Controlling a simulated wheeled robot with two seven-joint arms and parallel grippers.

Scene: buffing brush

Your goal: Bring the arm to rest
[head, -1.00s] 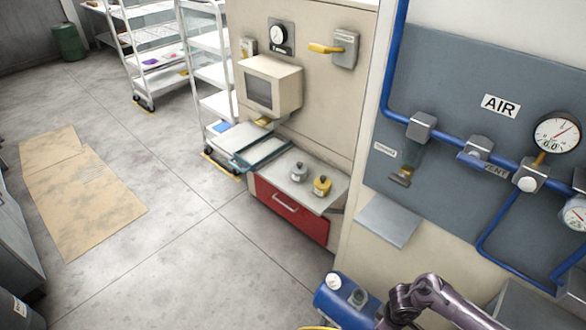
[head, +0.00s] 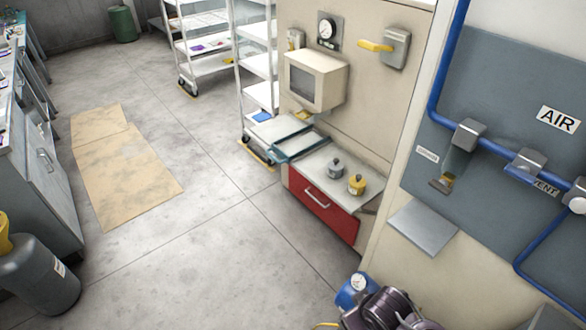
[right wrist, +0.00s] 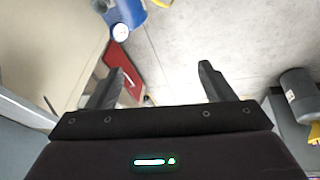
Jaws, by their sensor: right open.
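My right gripper (right wrist: 163,82) is open in the right wrist view. Its two dark fingers are wide apart with nothing between them, over bare grey floor. In the head view part of my purple-grey arm (head: 392,310) shows at the bottom edge, beside a blue tank with a gauge (head: 357,288). The fingers are not visible there. My left gripper is in neither view.
A red-drawer counter (head: 318,210) with a grey and a yellow weight stands by the beige wall panel. A panel with blue air pipes (head: 500,155) is on the right. A dark grey cylinder (head: 38,280) stands at lower left. The middle floor (head: 200,240) is clear.

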